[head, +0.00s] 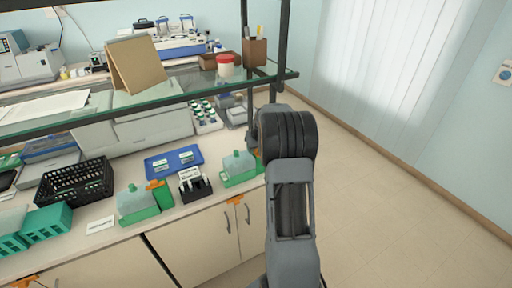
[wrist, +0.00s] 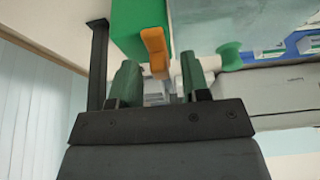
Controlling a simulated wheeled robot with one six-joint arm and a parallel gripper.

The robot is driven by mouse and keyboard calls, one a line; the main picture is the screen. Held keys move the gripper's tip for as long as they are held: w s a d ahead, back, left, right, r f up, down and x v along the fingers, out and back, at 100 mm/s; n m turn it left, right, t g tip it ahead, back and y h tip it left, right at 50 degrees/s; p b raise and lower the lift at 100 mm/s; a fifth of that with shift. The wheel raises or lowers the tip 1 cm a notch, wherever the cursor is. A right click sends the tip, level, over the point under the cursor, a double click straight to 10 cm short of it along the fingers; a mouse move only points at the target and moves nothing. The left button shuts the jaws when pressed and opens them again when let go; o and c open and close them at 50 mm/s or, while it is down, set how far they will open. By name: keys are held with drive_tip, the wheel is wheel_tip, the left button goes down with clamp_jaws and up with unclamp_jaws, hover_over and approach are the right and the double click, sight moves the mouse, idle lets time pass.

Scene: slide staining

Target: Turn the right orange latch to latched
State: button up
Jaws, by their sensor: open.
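In the wrist view an orange latch piece (wrist: 155,50) stands against a green block (wrist: 138,22), beyond and between my fingertips. My gripper (wrist: 160,82) is open, with its two dark green fingers apart and nothing seen between them; I cannot tell whether either touches the latch. In the head view my arm hides the gripper. An orange latch (head: 235,199) shows on the cabinet front below the right green box (head: 239,168). A bit of orange (head: 257,152) shows beside that box, partly behind my arm. Another orange latch (head: 25,281) is on the far-left cabinet.
On the counter are a left green box (head: 137,205), a black slide holder (head: 194,186), a blue tray (head: 174,161) and a black basket (head: 75,183). A glass shelf (head: 150,100) with a dark post crosses above. The floor (head: 400,200) to the right is clear.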

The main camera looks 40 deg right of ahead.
clamp_jaws()
